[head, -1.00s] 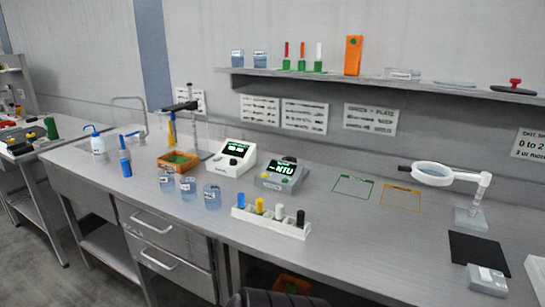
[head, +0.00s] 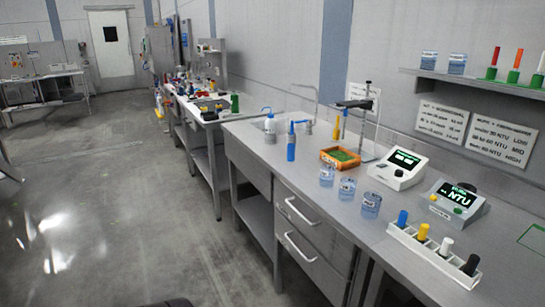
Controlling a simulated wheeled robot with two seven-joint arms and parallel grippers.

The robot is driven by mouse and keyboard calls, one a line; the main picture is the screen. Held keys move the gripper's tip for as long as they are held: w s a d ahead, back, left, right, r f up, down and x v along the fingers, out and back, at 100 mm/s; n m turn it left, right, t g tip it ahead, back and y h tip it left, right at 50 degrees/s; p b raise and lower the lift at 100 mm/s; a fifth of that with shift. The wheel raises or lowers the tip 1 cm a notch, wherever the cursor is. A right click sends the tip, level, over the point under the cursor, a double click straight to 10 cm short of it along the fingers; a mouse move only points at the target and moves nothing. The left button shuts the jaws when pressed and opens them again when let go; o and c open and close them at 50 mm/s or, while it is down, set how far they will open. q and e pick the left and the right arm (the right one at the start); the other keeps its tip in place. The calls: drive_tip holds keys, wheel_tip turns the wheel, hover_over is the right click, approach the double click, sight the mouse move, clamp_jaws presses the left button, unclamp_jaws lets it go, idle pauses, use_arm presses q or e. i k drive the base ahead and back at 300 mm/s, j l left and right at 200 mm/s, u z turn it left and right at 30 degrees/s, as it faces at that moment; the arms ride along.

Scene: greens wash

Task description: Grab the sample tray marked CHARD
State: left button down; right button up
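No label reading CHARD can be made out in the head view. An orange tray (head: 329,159) with green contents sits on the steel bench, below a stand with a clamp (head: 357,104); any marking on it is too small to read. Neither of my grippers shows in the view.
Around the tray stand several glass beakers (head: 347,189), a blue bottle (head: 291,146), a white wash bottle (head: 269,127), a white meter (head: 397,168), an NTU meter (head: 452,201) and a white vial rack (head: 431,260). A farther bench (head: 212,115) holds more items. The floor (head: 110,200) at left is open.

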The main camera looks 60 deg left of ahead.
sight(343, 159)
drive_tip(key=u, duration=1.4)
drive_tip(key=i+j+z, duration=0.1)
drive_tip(key=j, duration=0.25)
drive_tip(key=i+j, duration=0.3)
drive_tip(key=i+j+z, duration=0.15)
drive_tip(key=j, duration=0.3)
drive_tip(key=i+j+z, duration=0.1)
drive_tip(key=i+j, duration=0.15)
drive_tip(key=j, duration=0.15)
drive_tip(key=i+j, duration=0.15)
drive_tip(key=j, duration=0.25)
drive_tip(key=i+j+z, duration=0.15)
drive_tip(key=j, duration=0.3)
drive_tip(key=i+j+z, duration=0.1)
drive_tip(key=j, duration=0.3)
drive_tip(key=i+j, duration=0.2)
drive_tip(key=j, duration=0.25)
drive_tip(key=z, duration=0.05)
